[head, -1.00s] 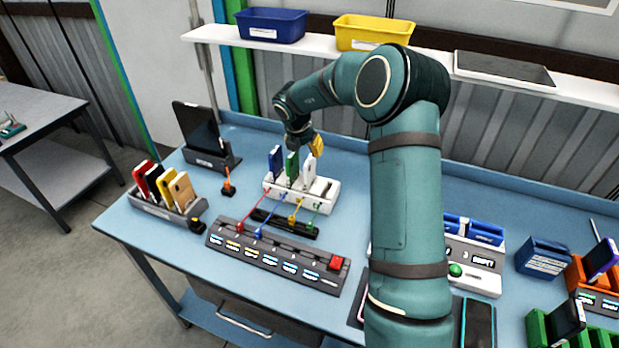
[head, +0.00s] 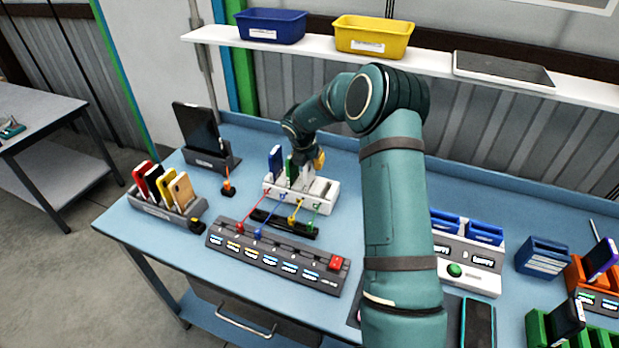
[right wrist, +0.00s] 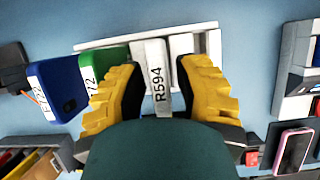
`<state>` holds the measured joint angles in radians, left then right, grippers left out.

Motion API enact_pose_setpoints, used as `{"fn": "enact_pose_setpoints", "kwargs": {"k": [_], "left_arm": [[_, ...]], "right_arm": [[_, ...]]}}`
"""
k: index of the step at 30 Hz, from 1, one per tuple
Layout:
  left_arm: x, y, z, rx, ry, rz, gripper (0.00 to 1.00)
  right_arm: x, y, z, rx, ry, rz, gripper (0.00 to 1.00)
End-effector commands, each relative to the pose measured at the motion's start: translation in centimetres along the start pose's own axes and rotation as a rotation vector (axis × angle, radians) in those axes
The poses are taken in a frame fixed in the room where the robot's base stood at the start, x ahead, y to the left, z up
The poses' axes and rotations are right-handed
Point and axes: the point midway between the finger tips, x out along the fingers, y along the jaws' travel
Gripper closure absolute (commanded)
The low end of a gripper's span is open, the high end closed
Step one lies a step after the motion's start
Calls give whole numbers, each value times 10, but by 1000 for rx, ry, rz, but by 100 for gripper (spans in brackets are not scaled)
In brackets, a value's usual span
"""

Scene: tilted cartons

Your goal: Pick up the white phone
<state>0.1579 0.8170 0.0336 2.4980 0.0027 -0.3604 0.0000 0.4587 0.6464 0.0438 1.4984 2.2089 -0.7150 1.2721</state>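The white phone (right wrist: 157,88), labelled R594, stands upright in a white rack (head: 322,200). In the head view it is mostly hidden by my right gripper (head: 312,161), which is down over the rack. In the right wrist view the two yellow fingers of my right gripper (right wrist: 160,70) are apart, one on each side of the white phone. A gap shows between the phone and the right-hand finger; contact on the left-hand side cannot be told. My left gripper is not in view.
A green phone (right wrist: 104,80) stands close beside the left-hand finger, with a blue phone (right wrist: 57,90) beyond it. A cable strip (head: 283,224) and a labelled slotted dock (head: 275,258) lie in front of the rack. A black tablet (head: 197,128) stands behind, to the left.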

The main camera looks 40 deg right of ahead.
Motion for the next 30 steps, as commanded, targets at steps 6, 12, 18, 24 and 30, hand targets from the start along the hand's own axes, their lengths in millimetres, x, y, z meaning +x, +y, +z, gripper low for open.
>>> {"fn": "enact_pose_setpoints", "kwargs": {"k": [6, 12, 18, 24, 30], "left_arm": [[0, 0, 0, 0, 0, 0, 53], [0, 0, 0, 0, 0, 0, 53], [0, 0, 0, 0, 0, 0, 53], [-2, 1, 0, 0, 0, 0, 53], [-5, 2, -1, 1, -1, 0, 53]], "right_arm": [[0, 0, 0, 0, 1, 0, 100], [0, 0, 0, 0, 1, -1, 100], [-1, 0, 0, 0, 2, -1, 100], [-25, 0, 11, 1, -3, 2, 100], [-72, 0, 31, 3, -4, 4, 100]]}}
